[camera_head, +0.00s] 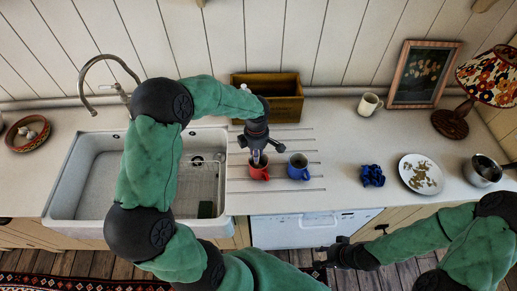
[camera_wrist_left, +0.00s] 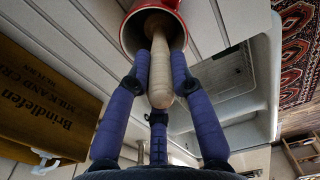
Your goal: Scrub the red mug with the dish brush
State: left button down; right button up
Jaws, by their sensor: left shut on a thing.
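The red mug (camera_head: 260,173) stands on the ribbed drainer area right of the sink. My left gripper (camera_head: 257,154) is right above it, pointing down. In the left wrist view its fingers (camera_wrist_left: 160,85) are closed around a pale wooden handle (camera_wrist_left: 158,60), which I take as the dish brush. The handle runs into the mouth of the red mug (camera_wrist_left: 133,30); the brush head is hidden inside. My right gripper (camera_head: 335,256) is low in front of the counter, away from the mugs; its fingers are too small and dark to read.
A blue mug (camera_head: 298,168) stands close right of the red one. A wooden crate (camera_head: 285,107) is behind them. The sink (camera_head: 72,207) lies left. A blue cloth (camera_head: 372,176), a dirty plate (camera_head: 434,166) and a metal pot (camera_head: 483,172) are further right.

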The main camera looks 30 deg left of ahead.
pick_arm(q)
jog(key=shift+s+d+f+b, duration=0.1)
jog(key=shift+d+f+b, duration=0.2)
jog(key=shift+d+b, duration=0.25)
jog(key=shift+w+a+b, duration=0.5)
jog(key=shift+a+b, duration=0.05)
jog(key=shift+b, duration=0.55)
jog(key=shift+s, duration=0.3)
jog(key=shift+s+d+b, duration=0.15)
jog(key=shift+s+b, duration=0.05)
jog(key=shift+b, duration=0.2)
jog(key=shift+d+b, duration=0.3)
jog(key=shift+d, duration=0.15)
jog(key=shift+w+r, duration=0.1)
jog(key=shift+w, duration=0.1)
jog(key=shift+w+a+r, duration=0.15)
jog(key=shift+a+r, duration=0.1)
jog(key=shift+r, duration=0.2)
jog(key=shift+w+r+p, duration=0.1)
jog(key=shift+r+p, duration=3.1)
jog(key=shift+r, duration=2.2)
